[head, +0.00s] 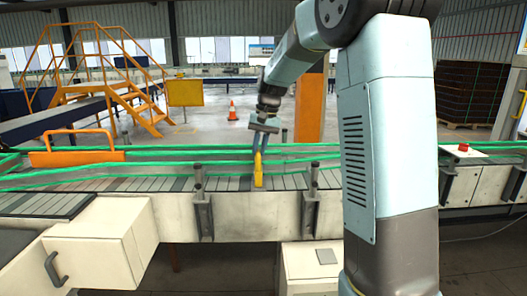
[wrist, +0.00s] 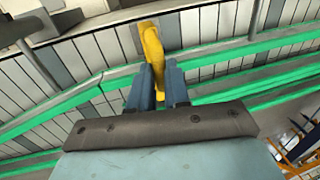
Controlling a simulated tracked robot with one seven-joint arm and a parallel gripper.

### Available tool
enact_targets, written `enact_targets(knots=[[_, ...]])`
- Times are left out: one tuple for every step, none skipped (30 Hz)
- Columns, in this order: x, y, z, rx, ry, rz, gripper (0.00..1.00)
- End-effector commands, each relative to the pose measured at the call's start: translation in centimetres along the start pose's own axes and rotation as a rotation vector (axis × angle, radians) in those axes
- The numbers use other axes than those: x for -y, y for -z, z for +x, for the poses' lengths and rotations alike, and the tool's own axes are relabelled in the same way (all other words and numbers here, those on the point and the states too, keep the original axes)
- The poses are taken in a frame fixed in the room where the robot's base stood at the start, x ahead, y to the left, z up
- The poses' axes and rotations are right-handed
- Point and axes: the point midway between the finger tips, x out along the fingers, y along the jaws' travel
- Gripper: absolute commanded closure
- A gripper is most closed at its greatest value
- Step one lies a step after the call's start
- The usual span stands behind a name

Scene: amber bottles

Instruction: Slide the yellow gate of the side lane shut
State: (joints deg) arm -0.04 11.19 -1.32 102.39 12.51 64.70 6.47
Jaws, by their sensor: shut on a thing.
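The yellow gate (head: 258,171) is a narrow upright yellow piece at the conveyor, near the middle of the head view. In the wrist view the yellow gate (wrist: 154,48) runs up from between the fingers and bends at its top. My gripper (head: 259,143) points down onto the gate from above. In the wrist view my gripper (wrist: 158,86) has its two blue-grey fingers on either side of the yellow piece, shut on it. The part of the gate between the fingers is partly hidden. I cannot tell how far the gate stands across the lane.
Green guide rails (head: 95,171) run along the slatted conveyor (head: 290,181). Dark posts on brackets (head: 311,190) stand at its near edge. An orange handle frame (head: 77,158) is at left and a red button (head: 463,147) at right. Orange steps (head: 120,95) and a cone (head: 232,111) stand behind.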

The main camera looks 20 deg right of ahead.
Motion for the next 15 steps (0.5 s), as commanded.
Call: enact_targets(knots=[[0.06, 0.36, -0.03, -0.002, 0.001, -0.001, 1.00], [0.06, 0.47, -0.04, -0.003, 0.001, -0.001, 1.00], [0.06, 0.57, -0.06, -0.003, 0.001, -0.002, 1.00], [0.07, 0.62, -0.07, -0.004, 0.001, -0.002, 1.00], [0.07, 0.65, -0.08, -0.004, 0.001, -0.002, 1.00], [0.08, 0.68, -0.10, -0.005, 0.001, -0.002, 1.00], [0.08, 0.69, -0.11, -0.006, 0.001, -0.002, 1.00], [0.08, 0.71, -0.12, -0.007, 0.001, -0.002, 1.00], [0.09, 0.74, -0.14, -0.008, 0.001, -0.002, 1.00], [0.09, 0.75, -0.15, -0.009, 0.001, -0.002, 1.00], [0.09, 0.77, -0.16, -0.009, 0.001, -0.002, 1.00], [0.10, 0.80, -0.18, -0.010, 0.001, -0.002, 0.82], [0.11, 0.82, -0.19, -0.011, 0.002, -0.002, 0.79], [0.11, 0.81, -0.19, -0.011, 0.001, -0.002, 0.77], [0.10, 0.78, -0.16, -0.010, 0.001, -0.003, 0.73]])
